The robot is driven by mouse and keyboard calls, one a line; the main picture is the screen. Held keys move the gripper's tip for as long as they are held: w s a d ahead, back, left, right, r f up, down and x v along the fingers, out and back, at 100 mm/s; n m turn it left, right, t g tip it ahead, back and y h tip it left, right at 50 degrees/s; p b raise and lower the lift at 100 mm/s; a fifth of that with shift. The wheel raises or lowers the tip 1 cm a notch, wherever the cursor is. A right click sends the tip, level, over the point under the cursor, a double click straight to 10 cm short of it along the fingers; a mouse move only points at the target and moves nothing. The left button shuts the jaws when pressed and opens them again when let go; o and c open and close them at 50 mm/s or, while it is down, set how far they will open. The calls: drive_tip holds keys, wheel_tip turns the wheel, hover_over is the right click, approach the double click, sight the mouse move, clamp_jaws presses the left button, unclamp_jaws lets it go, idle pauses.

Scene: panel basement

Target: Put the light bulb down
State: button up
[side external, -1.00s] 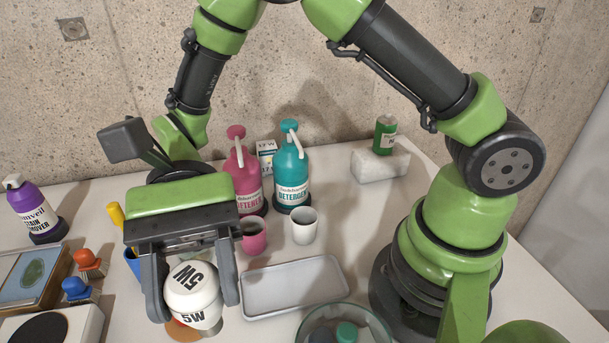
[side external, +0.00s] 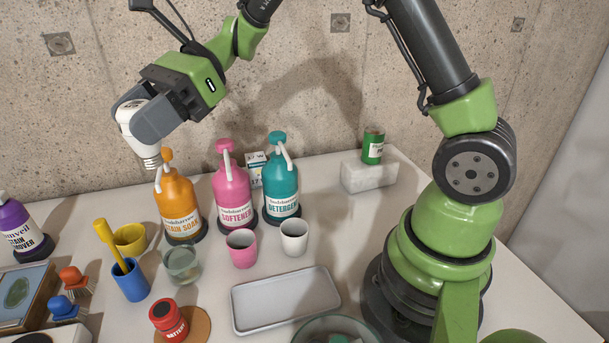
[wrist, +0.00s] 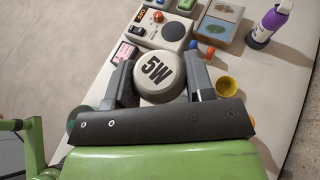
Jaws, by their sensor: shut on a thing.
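The light bulb (side external: 136,118) is white with a metal screw base pointing down. It is held in the air at the upper left of the side view, above and left of the orange bottle. In the wrist view the bulb (wrist: 159,76) shows its round white face marked 5W between the two fingers. My gripper (side external: 150,118) is shut on the bulb, with one dark finger partly covering it in the side view. In the wrist view, my gripper (wrist: 162,84) has a finger on each side of the bulb.
Orange (side external: 178,208), pink (side external: 233,190) and teal (side external: 282,180) pump bottles stand in a row below my gripper. Cups, a blue holder (side external: 130,281) and a red tin (side external: 169,322) on a round coaster stand in front. An empty grey tray (side external: 287,300) lies front centre.

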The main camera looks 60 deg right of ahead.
drive_tip(key=w+d+m+t+h, duration=0.2)
drive_tip(key=d+m+t+h, duration=0.25)
drive_tip(key=d, duration=0.55)
drive_tip(key=w+d+m+t+h, duration=0.3)
drive_tip(key=d+m+t, duration=0.25)
drive_tip(key=d, duration=0.45)
drive_tip(key=s+d+f+m+h, duration=0.1)
drive_tip(key=s+d+m+h, duration=0.35)
drive_tip(key=d, duration=0.35)
drive_tip(key=s+d+f+m+h, duration=0.1)
drive_tip(key=s+d+m+h, duration=0.3)
drive_tip(key=d, duration=0.4)
drive_tip(key=shift+m+h, duration=0.25)
drive_tip(key=shift+h, duration=0.25)
drive_tip(key=shift+w+d+f, duration=0.1)
drive_tip(key=shift+w+f, duration=0.1)
drive_tip(key=shift+f, duration=3.25)
drive_tip(key=shift+w+d+f, duration=0.1)
drive_tip(key=shift+w+f, duration=0.05)
drive_tip(key=shift+f, duration=3.25)
drive_tip(key=shift+w+d+f, duration=0.1)
drive_tip(key=shift+w+f, duration=0.1)
drive_tip(key=shift+f, duration=3.25)
drive_tip(key=shift+f, duration=0.1)
drive_tip(key=o, duration=0.9)
